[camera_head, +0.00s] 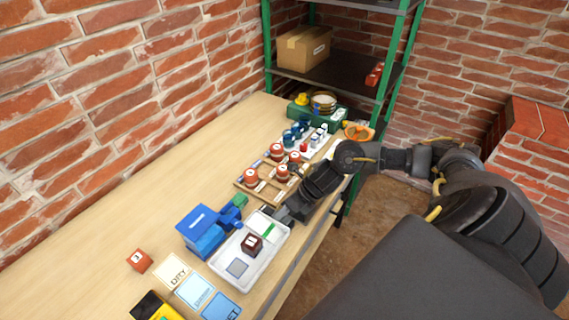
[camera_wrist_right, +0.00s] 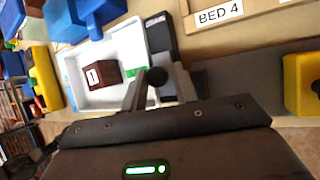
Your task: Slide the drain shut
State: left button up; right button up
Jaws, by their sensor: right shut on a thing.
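A white tray (camera_head: 222,272) lies near the table's front edge; it also shows in the wrist view (camera_wrist_right: 103,98). A dark drain slide (camera_wrist_right: 160,40) with a small, unreadable label runs along the tray's side. My right gripper (camera_wrist_right: 158,88) is shut on a round black knob (camera_wrist_right: 157,76) at the end of this slide. In the head view the right gripper (camera_head: 284,214) is at the tray's far right corner, and its wrist hides the knob. A brown block (camera_head: 251,244) marked 1 sits in the tray, near a green stripe (camera_head: 268,231). My left gripper is not in view.
A blue container (camera_head: 200,231) stands left of the tray. A wooden rack (camera_head: 262,190) with several red-topped items lies beyond my gripper. A red block (camera_head: 139,260) and cards (camera_head: 172,271) lie nearer. A brick wall bounds the table's left; shelves stand behind.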

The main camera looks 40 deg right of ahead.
jog(key=shift+w+a+b, duration=0.15)
jog(key=shift+w+a, duration=0.25)
jog(key=shift+w, duration=0.25)
jog(key=shift+w+a+b, duration=0.15)
jog(key=shift+w+a, duration=0.2)
jog(key=shift+w, duration=0.3)
jog(key=o, duration=0.6)
jog(key=shift+o, duration=0.2)
jog(key=shift+a, duration=0.1)
jog(key=shift+d+r, duration=0.15)
jog(key=shift+d, duration=0.05)
notch_tip(320, 180, up, 7)
jog(key=p, duration=0.5)
dwell(0.4)
